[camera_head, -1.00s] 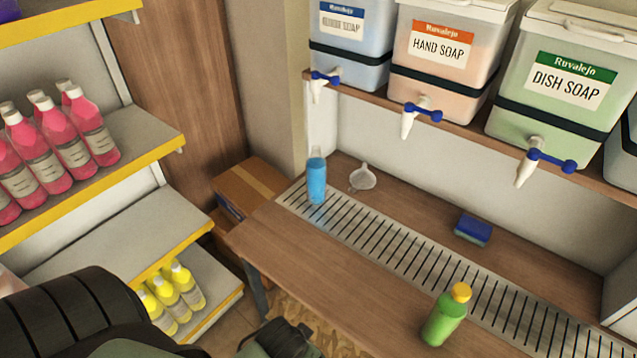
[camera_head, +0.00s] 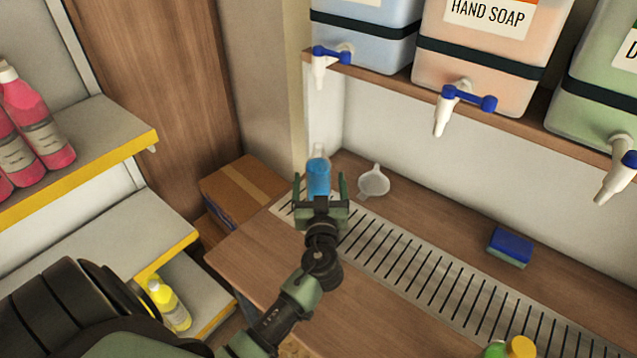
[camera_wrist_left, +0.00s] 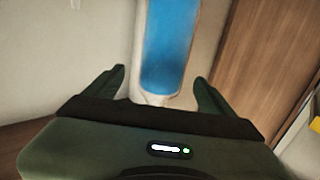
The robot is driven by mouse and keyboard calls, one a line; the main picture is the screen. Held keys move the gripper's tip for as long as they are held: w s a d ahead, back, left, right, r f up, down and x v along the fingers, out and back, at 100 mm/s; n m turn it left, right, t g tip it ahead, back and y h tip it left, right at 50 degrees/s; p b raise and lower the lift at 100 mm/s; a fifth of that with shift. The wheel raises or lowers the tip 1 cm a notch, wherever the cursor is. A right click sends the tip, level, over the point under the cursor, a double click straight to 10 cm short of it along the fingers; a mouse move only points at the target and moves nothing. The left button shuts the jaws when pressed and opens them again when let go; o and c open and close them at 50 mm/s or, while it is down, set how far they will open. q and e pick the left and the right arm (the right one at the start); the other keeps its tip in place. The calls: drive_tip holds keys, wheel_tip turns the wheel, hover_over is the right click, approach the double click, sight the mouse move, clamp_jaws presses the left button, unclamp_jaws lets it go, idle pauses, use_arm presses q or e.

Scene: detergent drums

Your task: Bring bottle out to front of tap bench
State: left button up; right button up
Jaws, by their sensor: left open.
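A blue bottle (camera_head: 318,175) with a pale top stands at the left end of the metal drain grate on the tap bench (camera_head: 262,262). My left gripper (camera_head: 320,188) is open, its two fingers to either side of the bottle in the head view. The left wrist view shows the blue bottle (camera_wrist_left: 170,45) ahead, between the open fingers, with no contact that I can make out. The gripper hides the lower part of the bottle in the head view. A green bottle with a yellow cap (camera_head: 521,347) is cut off at the bottom edge. My right gripper is not in view.
A white funnel (camera_head: 374,181) lies just right of the bottle. A blue and green sponge (camera_head: 510,247) lies at the back of the bench. Dispenser taps (camera_head: 465,101) hang above. A cardboard box (camera_head: 243,187) and shelves (camera_head: 110,215) are at the left. The bench's front left is clear.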

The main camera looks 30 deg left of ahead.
use_arm(q)
drive_tip(key=p+x, duration=0.1)
drive_tip(key=x, duration=0.3)
drive_tip(key=shift+r, duration=0.2)
drive_tip(key=x, duration=0.2)
drive_tip(key=shift+w+a+f, duration=0.1)
drive_tip(key=shift+w+a, duration=0.1)
drive_tip(key=shift+f, duration=0.1)
drive_tip(key=c, duration=1.2)
clamp_jaws()
drive_tip(key=shift+o, duration=0.8)
unclamp_jaws()
clamp_jaws()
drive_tip(key=shift+w, duration=0.1)
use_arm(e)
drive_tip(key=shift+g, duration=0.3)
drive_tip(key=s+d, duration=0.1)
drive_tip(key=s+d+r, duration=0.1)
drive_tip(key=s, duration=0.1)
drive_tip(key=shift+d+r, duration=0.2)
